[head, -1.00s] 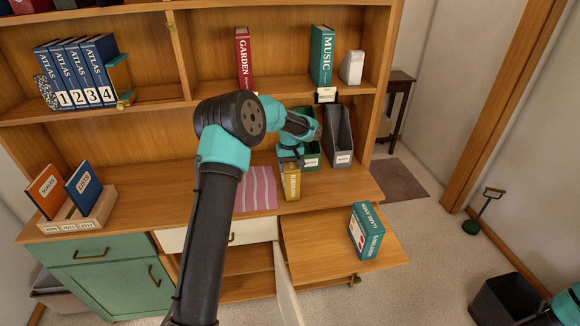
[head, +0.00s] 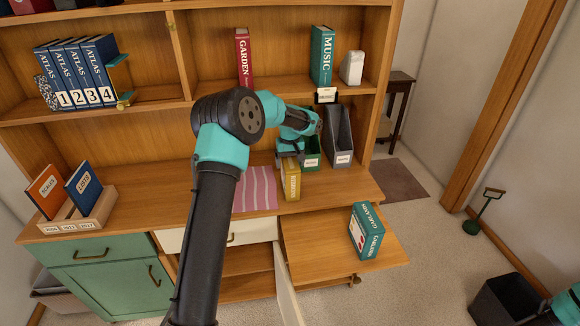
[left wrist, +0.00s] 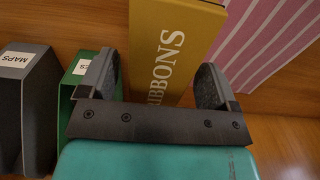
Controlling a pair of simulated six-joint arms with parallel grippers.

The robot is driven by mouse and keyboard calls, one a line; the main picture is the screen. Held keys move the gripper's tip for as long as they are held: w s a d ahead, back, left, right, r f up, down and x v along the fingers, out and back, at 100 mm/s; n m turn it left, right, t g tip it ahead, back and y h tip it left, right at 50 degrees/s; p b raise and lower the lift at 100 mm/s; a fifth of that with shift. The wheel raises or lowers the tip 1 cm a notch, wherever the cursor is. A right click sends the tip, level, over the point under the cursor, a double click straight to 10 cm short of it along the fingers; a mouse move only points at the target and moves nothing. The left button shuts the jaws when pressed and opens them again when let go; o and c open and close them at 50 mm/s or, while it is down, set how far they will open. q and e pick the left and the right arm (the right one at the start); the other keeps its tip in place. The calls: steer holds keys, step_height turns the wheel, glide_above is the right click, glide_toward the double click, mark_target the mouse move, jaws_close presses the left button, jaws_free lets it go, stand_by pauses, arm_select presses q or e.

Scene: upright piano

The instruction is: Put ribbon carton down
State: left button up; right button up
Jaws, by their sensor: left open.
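The ribbon carton (head: 291,186), a mustard-yellow box with white lettering, stands upright on the desk top, just right of a pink striped mat (head: 256,188). My left gripper (head: 289,158) is at the carton's upper end. In the left wrist view the carton (left wrist: 172,45) shows between the two spread fingers of the gripper (left wrist: 160,85), with a narrow gap on the left finger's side. The gripper's body hides part of the carton there. My right gripper is not in view.
A green file holder (head: 312,152) and a grey file holder (head: 339,138) stand close right of the carton. A wooden sorter (head: 97,215) with two books stands at the desk's left.

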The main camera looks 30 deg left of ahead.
arm_select(q)
step_height(320, 180, up, 10)
steer(key=shift+f, duration=0.15)
steer(key=shift+o, duration=0.4)
stand_by(0.4)
steer(key=shift+w+d+f, duration=0.2)
steer(key=shift+d+f, duration=0.1)
steer(key=w+d+f+m+t+h, duration=0.1)
steer(key=w+d+f+t, duration=0.1)
steer(key=d+f+t, duration=0.55)
steer(key=w+d+f+t+h, duration=0.1)
steer(key=w+d+f+t, duration=0.3)
steer(key=d, duration=0.6)
steer(key=s+a+t+y, duration=0.1)
steer(key=s+a+y, duration=0.1)
steer(key=s+y, duration=0.5)
steer(key=s+a+n+t+y, duration=0.1)
steer(key=s+y, duration=0.5)
steer(key=s, duration=0.8)
steer(key=shift+s+a+r+y, duration=0.25)
steer(key=shift+a+r+y, duration=0.2)
steer(key=shift+a, duration=0.35)
